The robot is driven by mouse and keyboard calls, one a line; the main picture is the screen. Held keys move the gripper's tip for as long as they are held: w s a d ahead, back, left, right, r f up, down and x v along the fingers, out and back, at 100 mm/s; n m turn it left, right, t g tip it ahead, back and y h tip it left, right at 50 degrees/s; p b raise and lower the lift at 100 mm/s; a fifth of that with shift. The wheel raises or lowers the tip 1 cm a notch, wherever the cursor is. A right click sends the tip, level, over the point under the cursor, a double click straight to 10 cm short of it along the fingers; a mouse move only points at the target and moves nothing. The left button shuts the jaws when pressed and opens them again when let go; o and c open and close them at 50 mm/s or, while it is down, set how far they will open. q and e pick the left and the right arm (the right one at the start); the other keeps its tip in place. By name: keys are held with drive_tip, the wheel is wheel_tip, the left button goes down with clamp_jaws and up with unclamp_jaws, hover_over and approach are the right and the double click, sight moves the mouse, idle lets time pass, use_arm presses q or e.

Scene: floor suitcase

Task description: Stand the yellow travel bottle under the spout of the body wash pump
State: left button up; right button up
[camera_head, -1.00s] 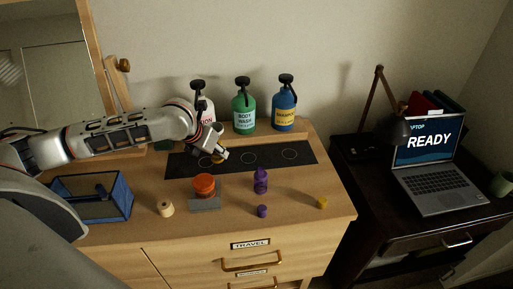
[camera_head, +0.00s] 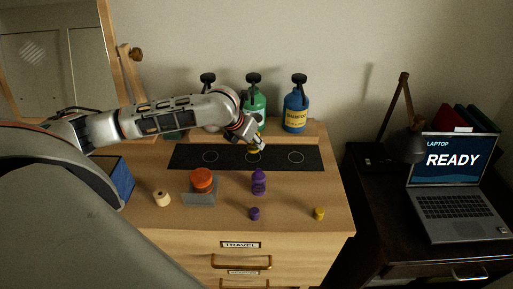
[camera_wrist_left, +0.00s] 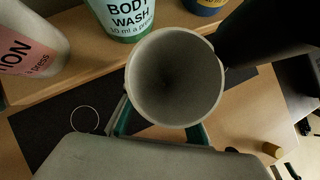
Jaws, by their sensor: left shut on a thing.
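The green body wash pump bottle (camera_head: 260,100) stands on the back shelf, partly hidden by my left arm; its "BODY WASH" label (camera_wrist_left: 127,14) shows in the left wrist view. My left gripper (camera_head: 257,146) is in front of it, over the black mat (camera_head: 325,157), and shut on the yellow travel bottle (camera_head: 253,151). Only a small yellow part of the bottle shows in the head view. In the left wrist view a pale, round, open shape fills the middle between the fingers; its colour is unclear. I cannot tell whether the bottle touches the mat. My right gripper is out of view.
The blue shampoo pump (camera_head: 295,112) stands to the right, a lotion pump (camera_head: 208,78) to the left. In front are a purple bottle (camera_head: 259,182), purple cap (camera_head: 254,214), yellow cap (camera_head: 319,213), orange lid (camera_head: 202,179) and tan spool (camera_head: 161,198). A laptop (camera_head: 452,190) stands on the right desk.

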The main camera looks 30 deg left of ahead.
sight(253, 148)
use_arm(q)
wheel_tip(253, 148, down, 3)
drive_tip(key=shift+f, duration=0.15)
drive_tip(key=shift+a, duration=0.1)
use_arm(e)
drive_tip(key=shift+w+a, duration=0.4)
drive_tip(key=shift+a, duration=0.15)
use_arm(q)
drive_tip(key=shift+s, duration=0.1)
drive_tip(key=o, duration=1.1)
drive_tip(key=shift+f, duration=0.15)
drive_tip(key=shift+c, duration=0.2)
